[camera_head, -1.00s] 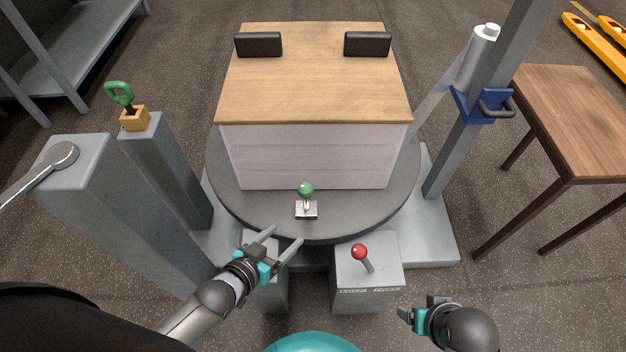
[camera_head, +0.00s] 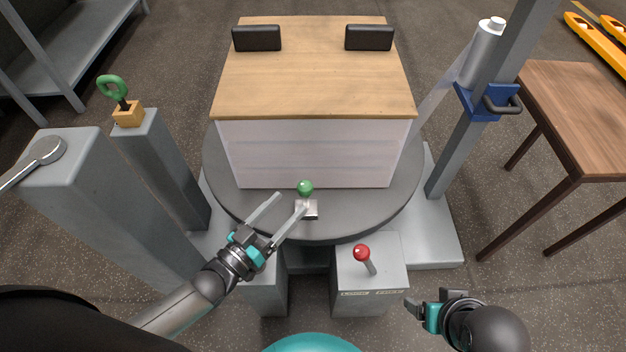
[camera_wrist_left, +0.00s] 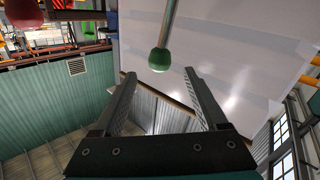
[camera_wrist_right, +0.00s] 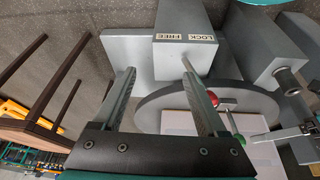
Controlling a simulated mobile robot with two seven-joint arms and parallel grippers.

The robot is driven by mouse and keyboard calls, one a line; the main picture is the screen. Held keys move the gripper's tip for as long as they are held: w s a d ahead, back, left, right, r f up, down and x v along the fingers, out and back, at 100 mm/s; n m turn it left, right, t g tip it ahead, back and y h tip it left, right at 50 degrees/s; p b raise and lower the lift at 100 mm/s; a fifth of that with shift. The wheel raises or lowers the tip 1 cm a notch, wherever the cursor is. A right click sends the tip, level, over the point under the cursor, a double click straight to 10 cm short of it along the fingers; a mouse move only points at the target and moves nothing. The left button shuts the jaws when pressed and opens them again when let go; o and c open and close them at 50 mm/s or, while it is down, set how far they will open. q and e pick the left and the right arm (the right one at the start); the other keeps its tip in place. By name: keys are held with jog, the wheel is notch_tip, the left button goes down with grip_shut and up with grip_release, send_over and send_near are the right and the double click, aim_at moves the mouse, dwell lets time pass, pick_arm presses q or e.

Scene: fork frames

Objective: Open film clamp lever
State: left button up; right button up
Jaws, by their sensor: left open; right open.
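A small lever with a green ball knob (camera_head: 305,188) stands on a silver base plate at the front of the dark turntable (camera_head: 235,200), close to the wrapped load. In the left wrist view the green knob (camera_wrist_left: 159,60) appears just beyond and between the fingertips, on a grey rod. My left gripper (camera_head: 291,202) is open and empty, its fingers pointing at the lever; one fingertip overlaps the base plate in the head view. I cannot tell whether it touches. My right gripper (camera_head: 430,298) is open and empty at the lower right, away from the lever.
The wrapped, wood-topped load (camera_head: 315,70) stands behind the lever. A red-knobbed lever (camera_head: 362,253) rises from a grey box labelled LOCK and FREE. Grey pedestals at left carry a green-handled tool (camera_head: 112,88) and a metal wrench-like tool (camera_head: 45,150). A post stands right; a table (camera_head: 585,110) beyond.

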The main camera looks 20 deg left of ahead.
aim_at(310, 182)
pick_arm(q)
jog(key=b+x, duration=0.2)
jog(key=x, duration=0.6)
jog(key=shift+w+d+f+b, duration=0.1)
jog(key=shift+w+d+b, duration=0.05)
jog(key=shift+b, duration=0.2)
jog(key=shift+x, duration=0.8)
pick_arm(e)
jog(key=w+a+r+t+y, duration=0.2)
jog(key=w+a+t, duration=0.2)
jog(key=shift+a+n, duration=0.3)
jog(key=shift+r, duration=0.1)
pick_arm(q)
grip_shut()
